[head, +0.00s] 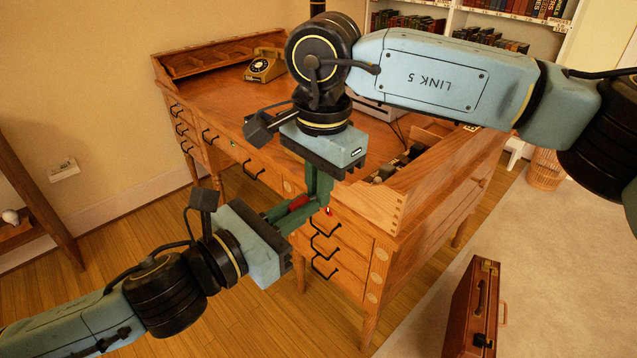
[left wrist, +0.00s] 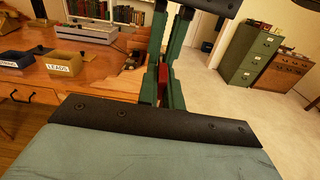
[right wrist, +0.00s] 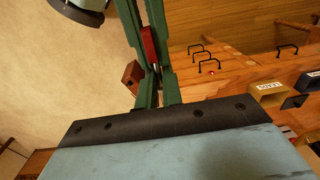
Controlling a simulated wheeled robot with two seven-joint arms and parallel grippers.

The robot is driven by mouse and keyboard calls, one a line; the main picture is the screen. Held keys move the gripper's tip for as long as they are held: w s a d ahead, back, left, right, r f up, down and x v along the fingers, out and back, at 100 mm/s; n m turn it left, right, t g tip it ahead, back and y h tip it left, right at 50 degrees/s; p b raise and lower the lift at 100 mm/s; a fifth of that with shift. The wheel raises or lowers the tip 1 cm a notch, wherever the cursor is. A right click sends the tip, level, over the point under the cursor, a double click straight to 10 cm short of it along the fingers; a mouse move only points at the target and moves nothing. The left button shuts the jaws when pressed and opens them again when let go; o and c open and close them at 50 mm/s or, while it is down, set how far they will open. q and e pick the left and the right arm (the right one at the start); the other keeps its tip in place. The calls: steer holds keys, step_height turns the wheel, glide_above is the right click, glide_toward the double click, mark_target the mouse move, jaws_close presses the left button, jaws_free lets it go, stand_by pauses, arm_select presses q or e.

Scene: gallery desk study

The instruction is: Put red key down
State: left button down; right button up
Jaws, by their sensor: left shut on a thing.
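The red key (head: 298,203) shows as a small red piece between the green fingers of my left gripper (head: 292,207), which is shut on it. They are in front of the desk's drawers, in the air. The key also shows in the left wrist view (left wrist: 163,75) and in the right wrist view (right wrist: 149,42). My right gripper (head: 319,187) points down from above, with its fingers close by or against the key and the left fingers. The green fingers overlap, so I cannot tell whether the right one is open or shut. Much of the key is hidden.
The wooden desk (head: 220,100) carries a telephone (head: 265,66) and labelled trays (left wrist: 62,62). A small red spot (right wrist: 212,72) shows by the black drawer handles (right wrist: 208,64). A brown case (head: 472,310) stands on the pale rug (head: 425,330).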

arm_select(q)
steer(key=c, duration=1.5)
jaws_free()
steer(key=shift+d, duration=0.1)
